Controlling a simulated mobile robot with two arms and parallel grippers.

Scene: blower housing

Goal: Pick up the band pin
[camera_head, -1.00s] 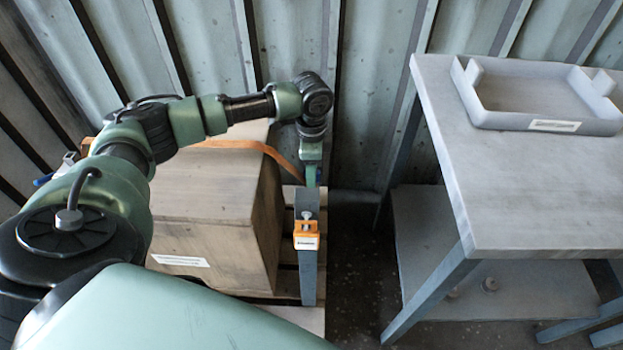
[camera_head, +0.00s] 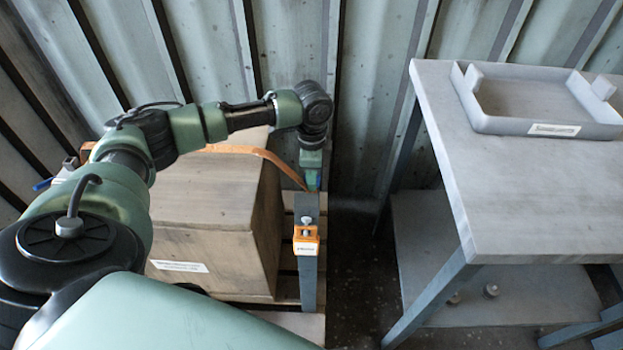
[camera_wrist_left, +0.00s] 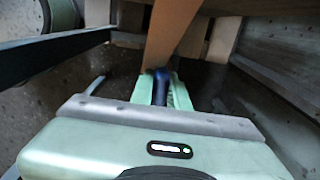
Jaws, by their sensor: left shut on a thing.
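My left gripper (camera_head: 311,185) points down at the top of the upright grey post (camera_head: 308,275), beside the crate. In the left wrist view its two green fingers (camera_wrist_left: 161,88) are shut on a dark blue piece, which I take to be the band pin (camera_wrist_left: 160,84). The fingers hide most of the pin. The orange-brown band (camera_head: 255,154) runs over the crate and ends at the gripper; in the wrist view the band (camera_wrist_left: 170,35) comes right up to the pin. I cannot tell whether the pin still sits in the post. My right gripper is not in view.
The wooden crate (camera_head: 205,210) stands on a pallet left of the post. An orange labelled block (camera_head: 306,239) with a metal knob is on the post. A grey table (camera_head: 535,205) with a shallow tray (camera_head: 555,129) stands at right. Dark floor (camera_head: 355,270) lies between them.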

